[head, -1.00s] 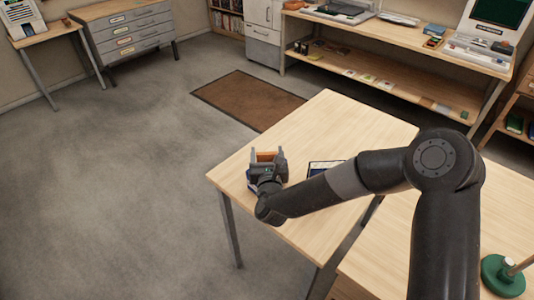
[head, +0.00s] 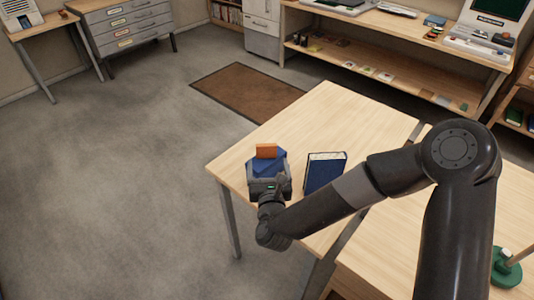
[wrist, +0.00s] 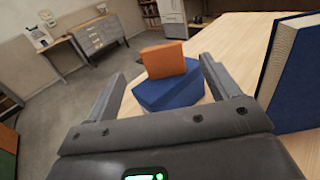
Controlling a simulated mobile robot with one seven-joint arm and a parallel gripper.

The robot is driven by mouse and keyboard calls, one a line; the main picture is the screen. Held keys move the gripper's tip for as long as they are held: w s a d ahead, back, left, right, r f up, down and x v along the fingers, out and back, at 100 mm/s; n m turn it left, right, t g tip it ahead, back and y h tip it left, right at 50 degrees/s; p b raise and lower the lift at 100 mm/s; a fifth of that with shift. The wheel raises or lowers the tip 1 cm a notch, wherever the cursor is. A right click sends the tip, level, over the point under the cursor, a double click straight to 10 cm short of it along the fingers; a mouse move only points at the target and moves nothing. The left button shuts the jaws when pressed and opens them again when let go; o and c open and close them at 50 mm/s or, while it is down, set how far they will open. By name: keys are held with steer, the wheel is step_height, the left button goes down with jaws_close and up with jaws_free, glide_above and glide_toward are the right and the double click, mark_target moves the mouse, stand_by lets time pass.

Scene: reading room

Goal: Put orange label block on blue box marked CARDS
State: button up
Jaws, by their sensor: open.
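The orange label block (head: 266,151) stands on top of the blue box (head: 268,166) near the left corner of the light wooden table. In the wrist view the orange block (wrist: 164,60) rests on the blue box (wrist: 168,92), apart from both fingers. No CARDS marking can be read on the box. My gripper (head: 268,178) is open, on the near side of the box. In the wrist view its two fingers (wrist: 166,86) are spread wide, with the box and block beyond and between them.
A dark blue book (head: 325,173) stands upright on the table (head: 330,115) just right of my gripper; it looms at the right in the wrist view (wrist: 292,75). The table behind the box is clear. A brown mat (head: 245,92) lies on the floor beyond.

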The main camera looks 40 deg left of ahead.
steer(key=shift+v, duration=1.45)
steer(key=shift+w, duration=0.15)
steer(key=w+d+r+n, duration=0.2)
steer(key=w+r+n, duration=0.1)
steer(key=w+n, duration=0.1)
steer(key=w+d+r+n+g, duration=0.1)
steer(key=w+d+r+n, duration=0.1)
steer(key=w+r+n, duration=0.2)
steer(key=w+d+r+n, duration=0.2)
steer(key=w+r+n, duration=0.1)
steer(key=w+n, duration=0.1)
steer(key=shift+w+d+r+n+h, duration=0.25)
steer(key=shift+d+r+n+h, duration=0.05)
steer(key=shift+d+r, duration=0.05)
steer(key=w+d+r+n+g+h, duration=0.1)
steer(key=d+r+n+h, duration=0.25)
steer(key=d, duration=0.85)
steer(key=w+d+r+n+h, duration=0.15)
steer(key=d+n+h, duration=0.3)
steer(key=d, duration=0.65)
steer(key=s+d+r+n+g+h, duration=0.2)
steer(key=s+d+n+g+h, duration=0.2)
steer(key=s+d, duration=1.5)
steer(key=shift+s+d+r+n+g, duration=0.2)
steer(key=shift+s+d+n+g, duration=0.3)
steer(key=shift+d+n, duration=0.55)
